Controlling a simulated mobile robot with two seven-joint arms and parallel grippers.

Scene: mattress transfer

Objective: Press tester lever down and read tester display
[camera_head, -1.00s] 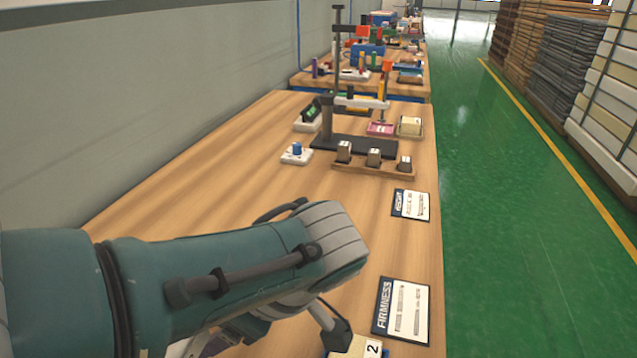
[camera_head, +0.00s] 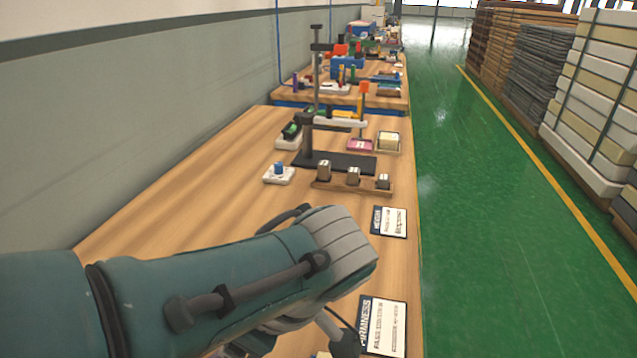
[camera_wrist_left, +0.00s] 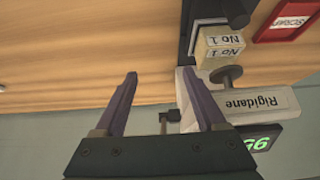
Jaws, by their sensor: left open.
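In the left wrist view, my left gripper (camera_wrist_left: 160,76) is open, with its two purple fingers apart and nothing held between them. The tester (camera_wrist_left: 250,106), a pale housing labelled "Rigidane", is right of the fingers and upside down in the picture. Its display (camera_wrist_left: 261,138) is lit with green digits; it is inverted and partly cut off by the gripper, so I cannot read it surely. A small dark part (camera_wrist_left: 169,117), possibly the lever, shows between the fingers. My arm hides the tester in the head view.
A "FIRMNESS" card (camera_head: 383,325) and another card (camera_head: 389,221) lie along the bench's right edge. Farther back are a dark-based stand (camera_head: 340,162) and a wooden tray of weights (camera_head: 345,186). Bare wood (camera_head: 180,190) lies left.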

